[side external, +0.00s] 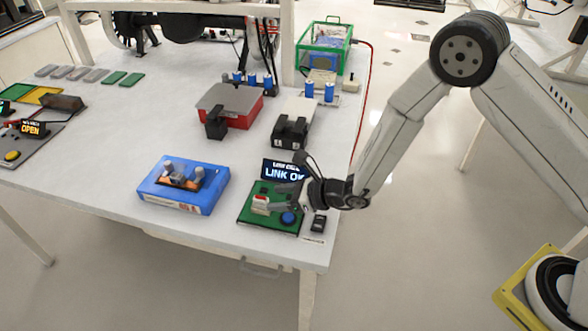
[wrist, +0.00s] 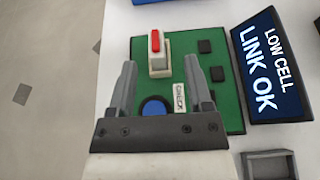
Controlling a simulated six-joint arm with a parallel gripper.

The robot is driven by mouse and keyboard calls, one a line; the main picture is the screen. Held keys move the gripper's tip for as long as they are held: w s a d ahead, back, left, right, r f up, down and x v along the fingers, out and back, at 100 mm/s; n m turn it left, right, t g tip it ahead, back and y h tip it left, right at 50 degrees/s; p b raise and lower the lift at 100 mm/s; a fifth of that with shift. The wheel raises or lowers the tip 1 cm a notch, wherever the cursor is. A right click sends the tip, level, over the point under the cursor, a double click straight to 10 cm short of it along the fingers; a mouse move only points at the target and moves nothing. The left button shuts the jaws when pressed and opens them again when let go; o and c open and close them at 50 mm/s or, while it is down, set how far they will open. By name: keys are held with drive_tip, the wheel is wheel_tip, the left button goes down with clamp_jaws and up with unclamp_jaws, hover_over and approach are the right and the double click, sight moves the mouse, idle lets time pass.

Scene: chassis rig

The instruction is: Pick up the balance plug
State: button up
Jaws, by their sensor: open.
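A white block with a red top, which looks like the balance plug (side external: 261,201), stands upright on the green board (side external: 254,221) near the table's front right corner. In the wrist view the plug (wrist: 158,58) is centred between the lines of my two fingers, at or just beyond their tips. My gripper (side external: 275,199) is open, with its fingers low over the board. In the wrist view my gripper (wrist: 160,68) has nothing between its fingers. I cannot tell whether the tips touch the plug.
A blue round button (wrist: 154,108) and a CHECK label (wrist: 180,97) lie between my fingers' bases. A display reading LOW CELL LINK OK (side external: 285,171) stands behind the board. A blue box (side external: 183,186) sits left, with clear table between. A small dark holder (side external: 318,223) is right.

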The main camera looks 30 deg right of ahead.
sight(254, 200)
drive_tip(key=shift+x, duration=0.85)
drive_tip(key=shift+a, duration=0.1)
drive_tip(key=shift+x, duration=2.5)
drive_tip(key=shift+s+a, duration=0.1)
clamp_jaws()
